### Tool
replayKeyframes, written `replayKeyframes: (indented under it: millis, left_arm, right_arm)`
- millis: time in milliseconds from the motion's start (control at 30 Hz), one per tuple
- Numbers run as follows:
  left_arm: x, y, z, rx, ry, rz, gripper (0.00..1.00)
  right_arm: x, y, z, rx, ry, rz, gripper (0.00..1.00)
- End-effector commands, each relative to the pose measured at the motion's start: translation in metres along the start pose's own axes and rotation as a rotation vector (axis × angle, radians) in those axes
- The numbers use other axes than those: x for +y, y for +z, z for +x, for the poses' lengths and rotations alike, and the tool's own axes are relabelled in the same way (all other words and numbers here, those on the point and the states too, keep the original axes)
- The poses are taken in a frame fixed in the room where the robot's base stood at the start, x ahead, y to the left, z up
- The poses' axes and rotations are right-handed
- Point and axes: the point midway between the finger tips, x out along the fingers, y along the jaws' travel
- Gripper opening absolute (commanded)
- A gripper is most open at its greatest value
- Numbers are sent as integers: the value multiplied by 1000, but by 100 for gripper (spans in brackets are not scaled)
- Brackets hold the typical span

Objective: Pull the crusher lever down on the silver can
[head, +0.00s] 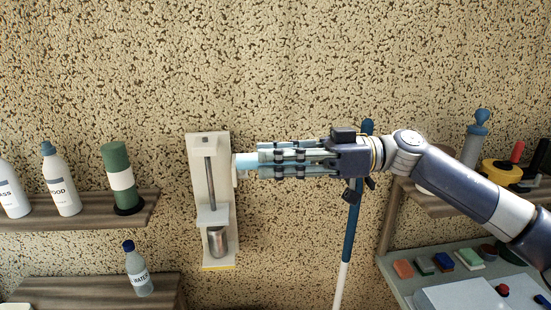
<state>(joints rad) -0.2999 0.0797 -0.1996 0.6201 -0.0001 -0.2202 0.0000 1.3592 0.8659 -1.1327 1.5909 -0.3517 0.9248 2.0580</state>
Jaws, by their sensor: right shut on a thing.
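The can crusher (196,180) is a tall pale frame on the wall, with a grey vertical rod and a pale press plate (211,215). The silver can (217,243) stands upright at its base, below the plate; its top is close to the plate, and I cannot tell if they touch. The lever's light blue grip (246,161) sticks out at the crusher's upper right side. My right gripper (264,164) reaches in horizontally from the right and is shut on this lever; its fingers hide much of the grip. My left gripper is not in view.
A blue and white pole (352,225) leans on the wall behind my right gripper. A left shelf (90,213) holds bottles and a green canister (117,165). A water bottle (137,270) stands below. Right shelves (440,205) hold jars and small coloured blocks.

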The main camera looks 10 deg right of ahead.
Motion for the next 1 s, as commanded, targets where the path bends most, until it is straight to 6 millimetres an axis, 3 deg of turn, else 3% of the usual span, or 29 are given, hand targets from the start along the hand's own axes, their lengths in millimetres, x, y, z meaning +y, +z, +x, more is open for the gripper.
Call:
replayKeyframes:
  millis: [167, 333, 700, 1000]
  left_arm:
    - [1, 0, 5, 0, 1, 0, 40]
    - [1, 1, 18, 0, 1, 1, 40]
    - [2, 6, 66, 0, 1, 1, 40]
    - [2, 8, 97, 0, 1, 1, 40]
  right_arm:
    - [-2, 7, 0, 0, 1, -18, 0]
    - [-9, 29, 0, 0, 0, -83, 0]
    - [-26, 112, 0, -1, -1, -349, 0]
    - [-25, 163, 0, 0, -1, -533, 0]
